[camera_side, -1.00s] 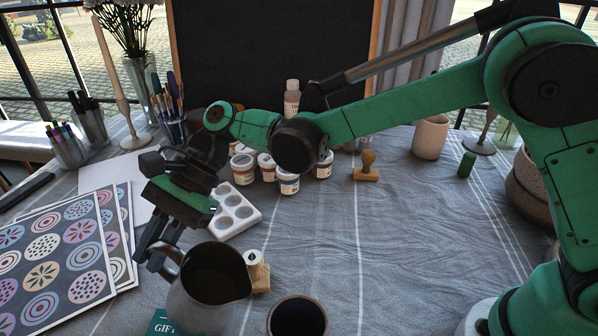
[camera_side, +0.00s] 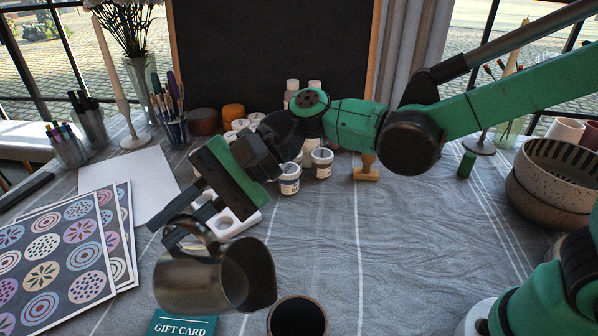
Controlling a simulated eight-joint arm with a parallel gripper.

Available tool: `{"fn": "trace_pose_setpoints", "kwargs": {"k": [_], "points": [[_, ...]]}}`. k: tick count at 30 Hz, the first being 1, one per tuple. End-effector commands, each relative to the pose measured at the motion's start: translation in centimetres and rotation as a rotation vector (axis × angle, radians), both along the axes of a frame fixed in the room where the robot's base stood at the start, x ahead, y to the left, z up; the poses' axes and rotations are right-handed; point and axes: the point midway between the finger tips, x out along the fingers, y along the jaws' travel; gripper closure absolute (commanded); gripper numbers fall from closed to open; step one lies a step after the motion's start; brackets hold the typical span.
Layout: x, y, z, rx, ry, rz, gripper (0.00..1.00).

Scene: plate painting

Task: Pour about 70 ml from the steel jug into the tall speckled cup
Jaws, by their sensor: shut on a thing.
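The steel jug (camera_side: 192,283) is held in the air at the bottom middle, tilted to the right. Its mouth faces right and its spout is beside the upper left of the cup's rim; I see no liquid stream. My gripper (camera_side: 182,232) is shut on the jug's handle at the upper left of the jug. The cup (camera_side: 297,300) stands at the bottom edge, cut off by the frame. Only its rim and dark inside show, so its speckles and any liquid level cannot be told.
A green gift card (camera_side: 180,326) lies under the jug. Patterned sheets (camera_side: 50,260) lie at left, a white palette (camera_side: 232,224) behind the jug. Paint jars (camera_side: 289,180) and a wooden stamp (camera_side: 366,170) stand behind, bowls (camera_side: 550,180) at right.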

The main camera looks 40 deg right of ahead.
Motion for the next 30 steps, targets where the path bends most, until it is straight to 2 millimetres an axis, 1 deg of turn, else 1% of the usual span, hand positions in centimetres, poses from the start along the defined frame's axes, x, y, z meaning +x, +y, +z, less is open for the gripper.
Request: {"fn": "trace_pose_setpoints", "kwargs": {"k": [11,30], "points": [[-0.6,-0.4,0.9,0.048,-0.072,0.000,1.00],[-1.1,-0.7,1.5,0.089,-0.135,0.002,1.00]]}}
